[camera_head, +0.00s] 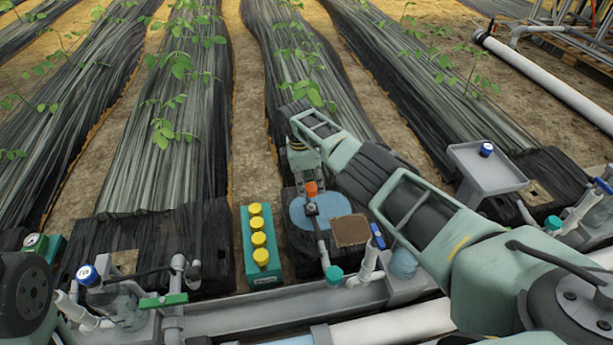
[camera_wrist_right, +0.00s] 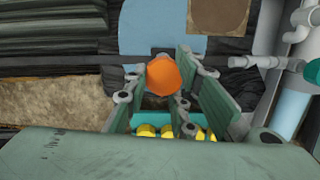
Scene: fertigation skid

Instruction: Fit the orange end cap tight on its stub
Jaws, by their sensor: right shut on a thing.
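The orange end cap (camera_head: 311,188) is at the fingertips of my right gripper (camera_head: 306,180) in the head view. In the right wrist view the orange cap (camera_wrist_right: 163,75) sits between the two green-grey fingers, which are shut on it. Directly below the cap in the head view is the dark upper end of a grey pipe stub (camera_head: 313,209). The cap looks in line with this stub, but I cannot tell whether it touches or is seated on it. My left gripper is not in view.
A green crate (camera_head: 247,253) of yellow-capped bottles stands left of the stub. A blue disc (camera_head: 338,203) and a brown square pad (camera_head: 350,230) lie around it. A blue-handled valve (camera_head: 377,235) and grey pipework are close on the right. A grey tray (camera_head: 480,169) stands further right.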

